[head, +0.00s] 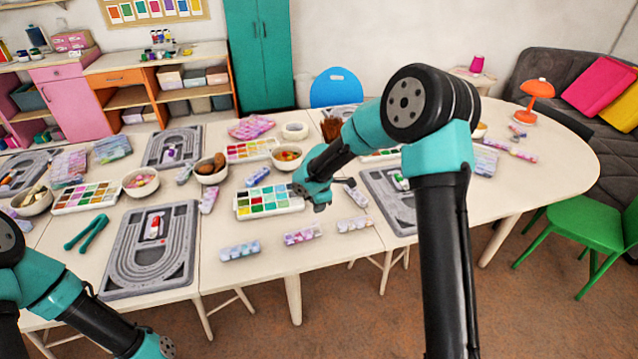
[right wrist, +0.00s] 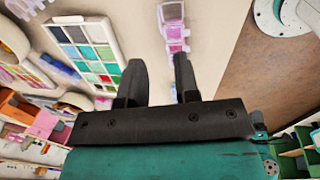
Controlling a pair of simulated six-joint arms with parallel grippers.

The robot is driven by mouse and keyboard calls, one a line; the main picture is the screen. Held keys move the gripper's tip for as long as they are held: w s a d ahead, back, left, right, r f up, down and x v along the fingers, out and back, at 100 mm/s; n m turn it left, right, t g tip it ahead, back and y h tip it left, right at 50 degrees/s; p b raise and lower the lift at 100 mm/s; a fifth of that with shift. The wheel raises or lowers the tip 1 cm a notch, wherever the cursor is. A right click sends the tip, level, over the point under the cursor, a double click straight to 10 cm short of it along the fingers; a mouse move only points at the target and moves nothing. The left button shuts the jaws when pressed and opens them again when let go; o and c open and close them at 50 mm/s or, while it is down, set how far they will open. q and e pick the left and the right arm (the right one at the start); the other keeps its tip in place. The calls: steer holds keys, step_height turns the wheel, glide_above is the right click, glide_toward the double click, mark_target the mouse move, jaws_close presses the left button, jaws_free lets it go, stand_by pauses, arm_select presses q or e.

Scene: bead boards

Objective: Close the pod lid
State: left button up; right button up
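Several small bead pods lie along the front of the table: a blue one (head: 240,250), a pink-purple one (head: 303,233) and a pale one (head: 355,224).
A paint-like colour tray (head: 268,214) sits behind the pods and also shows in the right wrist view (right wrist: 84,52). Grey bead boards (head: 182,267) lie left and right. Bowls (head: 140,181) stand farther back. Teal pliers (head: 86,233) lie at left.

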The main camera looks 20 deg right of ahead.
step_height(320, 180, up, 10)
steer(key=s, duration=0.1)
steer(key=shift+s, duration=0.4)
steer(key=shift+f, duration=0.1)
